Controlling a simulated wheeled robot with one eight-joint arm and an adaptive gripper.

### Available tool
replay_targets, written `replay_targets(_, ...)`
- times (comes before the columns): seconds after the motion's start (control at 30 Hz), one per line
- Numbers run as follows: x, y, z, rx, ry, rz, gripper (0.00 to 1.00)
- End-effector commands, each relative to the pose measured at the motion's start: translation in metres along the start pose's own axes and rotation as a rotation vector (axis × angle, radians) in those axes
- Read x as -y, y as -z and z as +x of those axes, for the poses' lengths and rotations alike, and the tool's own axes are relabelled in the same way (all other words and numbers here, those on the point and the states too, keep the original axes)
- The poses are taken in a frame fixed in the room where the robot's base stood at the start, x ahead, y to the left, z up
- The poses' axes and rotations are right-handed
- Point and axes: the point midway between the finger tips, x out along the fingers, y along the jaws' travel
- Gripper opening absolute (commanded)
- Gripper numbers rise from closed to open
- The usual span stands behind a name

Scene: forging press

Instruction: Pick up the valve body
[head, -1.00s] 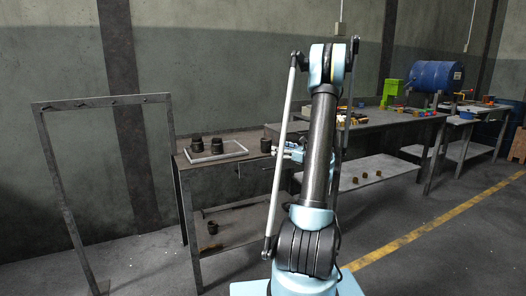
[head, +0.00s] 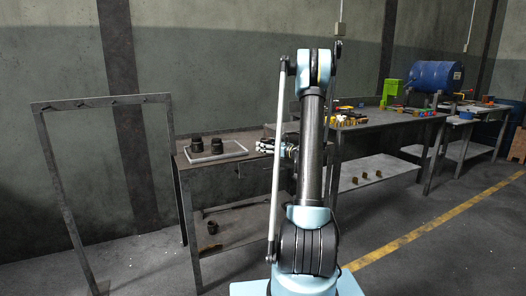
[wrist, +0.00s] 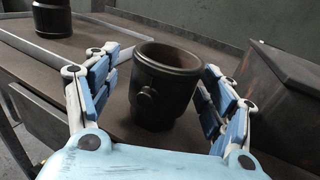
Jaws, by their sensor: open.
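The dark valve body (wrist: 163,85), a round hollow piece with a small side boss, stands upright on the brown table in the wrist view. My gripper (wrist: 165,95) is open, with one finger on each side of the valve body. Gaps show between the fingers and its wall, so they look apart from it. In the head view my gripper (head: 270,146) is over the right part of the table top, and the valve body there is mostly hidden by it.
A pale tray frame (head: 225,153) holds two similar dark pieces (head: 196,146) on the same table (head: 215,170). In the wrist view, a dark metal box (wrist: 284,95) stands close to the right finger. Further benches carry coloured parts at the right.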

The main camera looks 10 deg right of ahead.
Motion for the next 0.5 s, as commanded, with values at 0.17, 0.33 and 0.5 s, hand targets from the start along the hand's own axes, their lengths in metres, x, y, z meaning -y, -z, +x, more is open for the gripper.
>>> replay_targets(0.17,0.0002,-0.0001,0.0003,0.0,0.001,0.0,0.75)
replay_targets(0.33,0.0001,-0.0001,0.0002,0.0,0.0,0.0,0.41)
replay_targets(0.5,0.0,-0.0004,0.0002,0.0,0.0,0.0,0.08)
